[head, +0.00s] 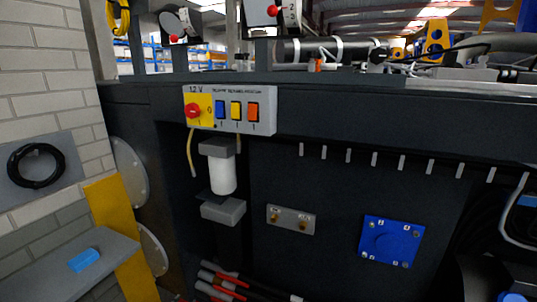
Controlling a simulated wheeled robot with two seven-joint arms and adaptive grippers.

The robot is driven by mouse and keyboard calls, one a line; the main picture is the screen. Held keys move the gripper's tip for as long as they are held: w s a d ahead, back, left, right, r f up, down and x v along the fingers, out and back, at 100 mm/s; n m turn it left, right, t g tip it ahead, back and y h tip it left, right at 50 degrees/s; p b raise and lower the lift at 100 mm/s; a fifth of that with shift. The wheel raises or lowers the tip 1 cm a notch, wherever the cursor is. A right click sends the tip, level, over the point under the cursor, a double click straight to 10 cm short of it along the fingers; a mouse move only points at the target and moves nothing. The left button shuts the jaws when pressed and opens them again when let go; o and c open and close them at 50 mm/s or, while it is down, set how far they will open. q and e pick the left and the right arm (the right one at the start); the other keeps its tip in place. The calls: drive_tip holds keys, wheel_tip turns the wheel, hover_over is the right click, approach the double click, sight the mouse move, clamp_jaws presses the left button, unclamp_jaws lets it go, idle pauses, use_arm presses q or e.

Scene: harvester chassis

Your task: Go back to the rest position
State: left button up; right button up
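Neither of my grippers shows in the head view, and no arm of mine can be made out. The dark harvester chassis (340,180) fills the middle and right. On it is a control box (229,109) with a red rotary knob on a yellow plate and blue, yellow and orange switches. Below it hangs a white cylinder (222,175) above a grey block (223,211). A small metal plate with two brass fittings (291,219) and a blue square plate (389,241) sit lower on the chassis face.
A brick wall (50,60) stands at the left with a coiled black cable (36,165) on a panel. A grey shelf (40,270) holds a blue block (84,260) beside a yellow post (118,230). Red-marked hoses (225,282) lie at the bottom. A white cable (510,225) hangs at right.

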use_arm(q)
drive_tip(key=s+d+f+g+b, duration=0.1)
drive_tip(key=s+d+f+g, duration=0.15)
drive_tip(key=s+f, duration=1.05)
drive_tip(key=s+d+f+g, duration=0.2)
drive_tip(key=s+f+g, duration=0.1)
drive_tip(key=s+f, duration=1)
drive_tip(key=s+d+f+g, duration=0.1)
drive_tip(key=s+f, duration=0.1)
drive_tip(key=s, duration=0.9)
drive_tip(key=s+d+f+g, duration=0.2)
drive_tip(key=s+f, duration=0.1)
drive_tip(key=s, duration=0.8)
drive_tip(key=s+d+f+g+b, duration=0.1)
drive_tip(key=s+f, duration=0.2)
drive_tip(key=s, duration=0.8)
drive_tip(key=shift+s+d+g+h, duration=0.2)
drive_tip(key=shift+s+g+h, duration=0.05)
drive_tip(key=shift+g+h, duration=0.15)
